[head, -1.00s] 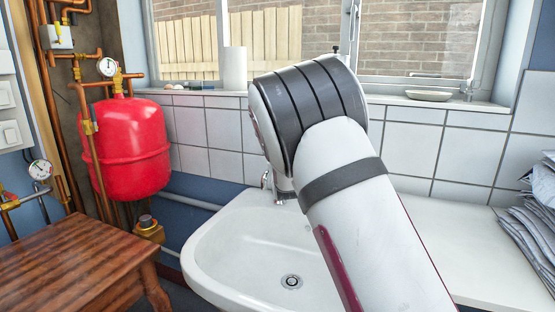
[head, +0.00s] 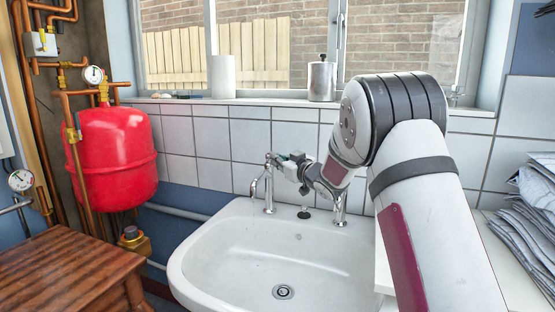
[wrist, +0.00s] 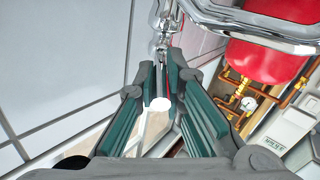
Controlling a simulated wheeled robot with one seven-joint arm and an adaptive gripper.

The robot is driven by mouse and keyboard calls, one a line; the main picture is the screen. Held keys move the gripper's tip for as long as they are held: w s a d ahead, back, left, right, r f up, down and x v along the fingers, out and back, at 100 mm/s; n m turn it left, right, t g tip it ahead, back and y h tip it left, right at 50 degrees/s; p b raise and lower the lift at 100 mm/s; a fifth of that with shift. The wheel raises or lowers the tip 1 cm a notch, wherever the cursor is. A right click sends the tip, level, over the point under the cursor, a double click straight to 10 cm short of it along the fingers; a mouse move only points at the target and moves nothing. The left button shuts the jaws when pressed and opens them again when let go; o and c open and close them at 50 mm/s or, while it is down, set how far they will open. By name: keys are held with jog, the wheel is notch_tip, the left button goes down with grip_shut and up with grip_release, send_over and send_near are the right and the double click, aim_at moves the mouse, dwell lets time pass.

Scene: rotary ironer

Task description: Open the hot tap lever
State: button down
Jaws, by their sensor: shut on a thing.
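The white washbasin (head: 225,250) has two chrome taps at its back. My gripper (head: 284,160) is at the top of the left tap (head: 268,190), reaching it from the right. In the wrist view, the green-padded fingers of my gripper (wrist: 160,100) are closed around a small lever with a white rounded end (wrist: 160,104). The chrome tap body (wrist: 162,25) lies beyond the fingertips, and its curved spout (wrist: 250,25) runs to the upper right. The right tap (head: 340,207) stands below my wrist, partly hidden. No hot or cold marking is readable.
The tiled wall (head: 240,140) is close behind the taps. A red tank (head: 118,158) with copper pipes and a wooden table (head: 65,275) stand at left. Folded grey cloths (head: 530,215) lie at right. A metal canister (head: 321,80) stands on the sill.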

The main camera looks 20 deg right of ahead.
dwell(0.4)
jog(key=c, duration=1.7)
grip_release()
jog(key=shift+o, duration=0.2)
jog(key=shift+d, duration=0.1)
jog(key=v, duration=1.2)
